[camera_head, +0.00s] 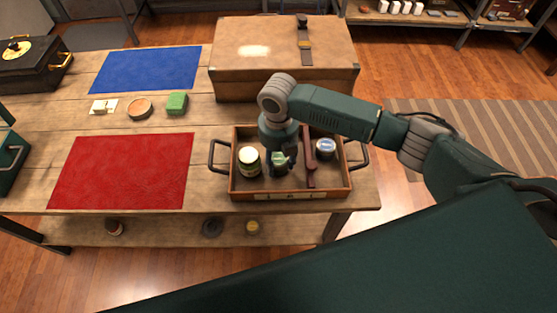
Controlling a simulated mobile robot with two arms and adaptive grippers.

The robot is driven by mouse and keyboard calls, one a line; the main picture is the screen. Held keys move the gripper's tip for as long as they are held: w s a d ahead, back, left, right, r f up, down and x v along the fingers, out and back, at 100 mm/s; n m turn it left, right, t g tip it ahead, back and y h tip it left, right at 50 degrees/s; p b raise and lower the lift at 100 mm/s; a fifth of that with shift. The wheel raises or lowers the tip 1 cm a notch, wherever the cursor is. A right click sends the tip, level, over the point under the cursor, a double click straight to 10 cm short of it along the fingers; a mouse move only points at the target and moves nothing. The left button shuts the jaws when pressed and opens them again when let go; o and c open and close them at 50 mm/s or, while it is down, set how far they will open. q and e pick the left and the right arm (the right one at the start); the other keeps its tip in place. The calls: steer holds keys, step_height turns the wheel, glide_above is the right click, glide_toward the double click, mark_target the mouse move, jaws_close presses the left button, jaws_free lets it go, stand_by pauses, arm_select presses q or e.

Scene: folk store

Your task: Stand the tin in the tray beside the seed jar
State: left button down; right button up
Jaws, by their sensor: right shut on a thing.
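The wooden tray (232,188) with dark side handles stands at the front right of the table. A jar with a pale lid and green label (249,161), which looks like the seed jar, stands upright in its left part. My right gripper (281,165) points down into the tray just right of this jar. It is shut on a small green and white tin (278,158), partly hidden by the fingers. I cannot tell whether the tin touches the tray floor. My left gripper is not in view.
A dark red bar (309,168) runs front to back in the tray, with a blue-topped round container (325,147) right of it. A tan case (235,75) stands behind.

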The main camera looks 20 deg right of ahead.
mark_target(278, 159)
steer(key=shift+f, duration=0.35)
steer(key=shift+f, duration=0.15)
steer(key=o, duration=1.2)
step_height(278, 159, up, 12)
steer(key=shift+r+b, duration=0.2)
steer(key=shift+b, duration=0.8)
